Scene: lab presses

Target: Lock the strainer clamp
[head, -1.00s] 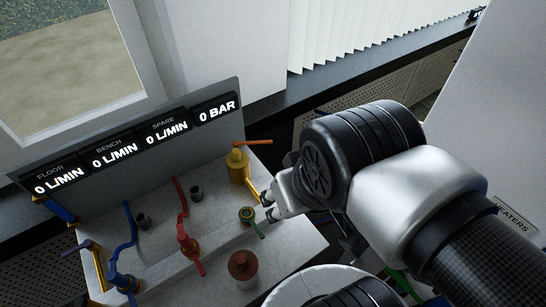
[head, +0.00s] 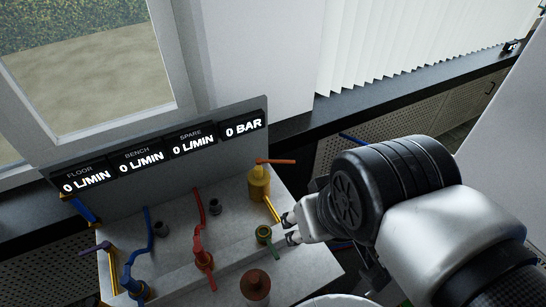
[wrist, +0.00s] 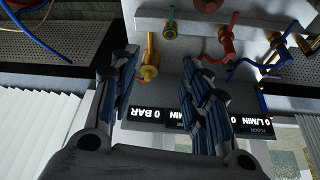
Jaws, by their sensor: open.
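A brass fitting (head: 258,185) stands at the back right of the grey valve bench, with an orange handle (head: 277,161) on top pointing right. A yellow lever (head: 271,208) slopes from it down to the right. I take this for the strainer and its clamp, but no label confirms it. My gripper (head: 290,228) is open and empty, just right of the lever's lower end; I cannot tell whether they touch. In the wrist view, the brass fitting (wrist: 149,72) and yellow lever (wrist: 150,46) show between my spread fingers (wrist: 160,60), nearer the left one.
A small green-handled valve (head: 263,234) sits close left of my fingertips. Red (head: 203,258) and blue (head: 132,285) valves and a brown knob (head: 255,284) stand on the bench (head: 178,240). A display panel (head: 160,165) rises behind.

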